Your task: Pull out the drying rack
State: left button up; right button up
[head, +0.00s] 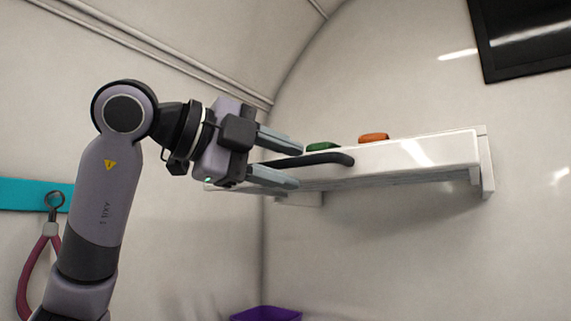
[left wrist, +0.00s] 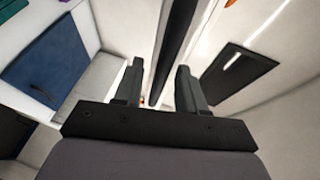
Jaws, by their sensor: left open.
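The drying rack (head: 420,152) is a white wall-mounted shelf with a dark bar handle (head: 330,157) along its front. My left gripper (head: 288,162) is open at the rack's left part, with one finger above and one below the handle in the head view. In the left wrist view the dark handle (left wrist: 176,45) runs between the two open fingers (left wrist: 160,85). I cannot tell whether the fingers touch it. The gripper hides the handle's left part. My right gripper is not in view.
A green item (head: 322,146) and an orange item (head: 373,137) lie on the rack. A purple bin (head: 266,314) is below. A teal strip (head: 22,194) with a hanging pink-handled tool (head: 36,270) is on the left wall. A dark panel (head: 525,40) hangs upper right.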

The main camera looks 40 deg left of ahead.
pick_arm(q)
jog(key=v, duration=0.6)
jog(key=shift+s, duration=0.25)
jog(key=shift+a+r, duration=0.1)
